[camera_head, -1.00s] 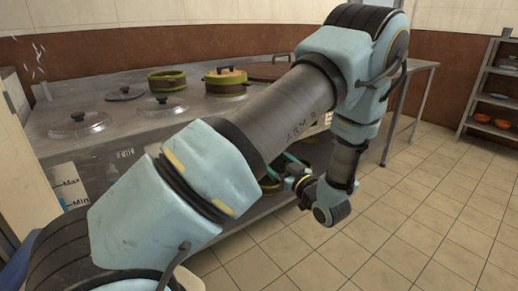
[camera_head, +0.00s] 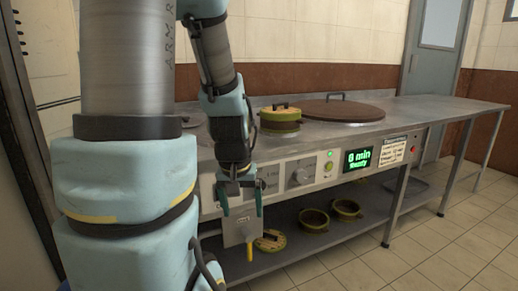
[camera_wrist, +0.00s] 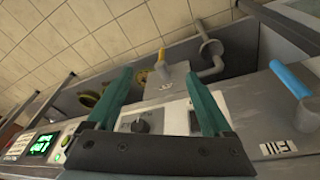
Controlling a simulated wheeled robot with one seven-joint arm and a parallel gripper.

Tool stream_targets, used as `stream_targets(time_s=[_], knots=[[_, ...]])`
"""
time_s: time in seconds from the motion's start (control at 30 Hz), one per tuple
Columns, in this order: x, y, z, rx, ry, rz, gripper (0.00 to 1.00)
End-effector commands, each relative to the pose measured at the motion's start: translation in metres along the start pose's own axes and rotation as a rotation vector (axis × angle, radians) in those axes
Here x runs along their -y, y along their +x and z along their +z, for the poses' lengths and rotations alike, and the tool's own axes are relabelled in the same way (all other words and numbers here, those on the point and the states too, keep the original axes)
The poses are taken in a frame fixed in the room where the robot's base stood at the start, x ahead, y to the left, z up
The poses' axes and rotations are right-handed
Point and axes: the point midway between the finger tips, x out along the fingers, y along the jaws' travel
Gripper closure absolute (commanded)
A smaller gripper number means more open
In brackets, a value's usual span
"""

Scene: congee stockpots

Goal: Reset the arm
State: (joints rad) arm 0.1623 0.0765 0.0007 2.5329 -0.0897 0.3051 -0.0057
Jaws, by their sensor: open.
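My gripper (camera_head: 241,207) hangs low in front of the stove's front panel in the head view, fingers pointing down. Its two green fingers are apart, with nothing held between them. The wrist view shows the same open fingers (camera_wrist: 158,85) in front of the control panel. A grey tap plate with a yellow handle (camera_wrist: 161,64) shows beyond and between the fingertips there. I cannot tell whether the fingers touch the panel. My upper arm fills the left of the head view.
The stove counter (camera_head: 440,104) carries a yellow-green lidded pot (camera_head: 280,121) and a large brown round lid (camera_head: 342,111). A lit green display (camera_head: 357,159) is on the front. Floor (camera_head: 440,250) at right is clear.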

Motion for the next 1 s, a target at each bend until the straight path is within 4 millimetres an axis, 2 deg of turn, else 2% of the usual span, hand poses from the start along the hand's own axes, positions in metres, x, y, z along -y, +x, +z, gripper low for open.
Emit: stream_targets(time_s=[0.1,0.13,0.47,0.8,1.0], knots=[[0.029,-0.018,0.034,0.093,0.026,-0.046,0.15],[0.026,-0.030,0.029,0.090,0.030,-0.043,0.15],[0.020,-0.101,0.011,0.088,0.029,-0.039,0.15],[0.015,-0.206,-0.014,0.087,0.029,-0.039,0.15],[0.012,-0.257,-0.026,0.087,0.029,-0.039,0.15]])
